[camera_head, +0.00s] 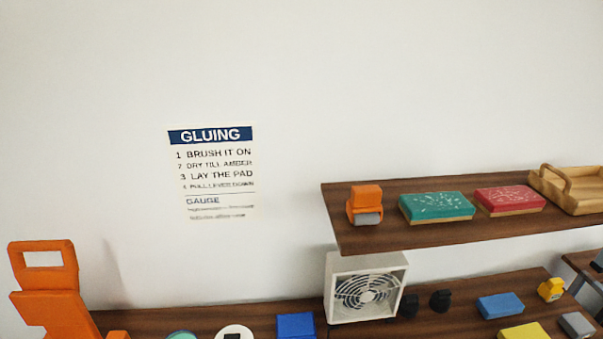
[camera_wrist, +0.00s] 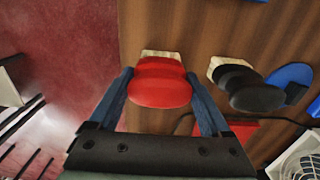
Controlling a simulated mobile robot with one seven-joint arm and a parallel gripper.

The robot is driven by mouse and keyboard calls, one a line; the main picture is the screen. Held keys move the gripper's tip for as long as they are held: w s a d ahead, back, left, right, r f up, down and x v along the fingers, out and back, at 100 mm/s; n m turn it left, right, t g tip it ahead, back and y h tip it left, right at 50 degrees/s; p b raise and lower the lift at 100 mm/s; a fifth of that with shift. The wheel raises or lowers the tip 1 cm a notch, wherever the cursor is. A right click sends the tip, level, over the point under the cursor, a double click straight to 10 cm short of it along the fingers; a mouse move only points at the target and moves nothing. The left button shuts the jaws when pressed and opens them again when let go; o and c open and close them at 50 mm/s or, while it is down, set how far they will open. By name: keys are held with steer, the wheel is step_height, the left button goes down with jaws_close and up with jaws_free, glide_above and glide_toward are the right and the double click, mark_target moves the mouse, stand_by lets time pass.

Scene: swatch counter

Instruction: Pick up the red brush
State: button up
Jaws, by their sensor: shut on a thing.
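The red brush (camera_wrist: 161,84) is in the wrist view, a rounded red handle with pale bristles at its far end. My gripper (camera_wrist: 158,76) has its two blue-grey fingers on either side of the red handle and is shut on it. The brush is over or on the dark wooden counter (camera_wrist: 190,22); I cannot tell whether it touches the wood. Neither my gripper nor the red brush shows in the head view.
A black brush (camera_wrist: 252,90) lies close to the right, beside a blue disc (camera_wrist: 294,76). A flat red thing (camera_wrist: 238,133) is below it. In the head view, a white fan (camera_head: 340,299) stands under a wooden shelf (camera_head: 370,240). An orange tool (camera_head: 45,300) stands left.

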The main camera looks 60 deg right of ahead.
step_height(320, 180, up, 10)
steer(key=shift+f+b, duration=0.1)
steer(key=shift+b, duration=0.35)
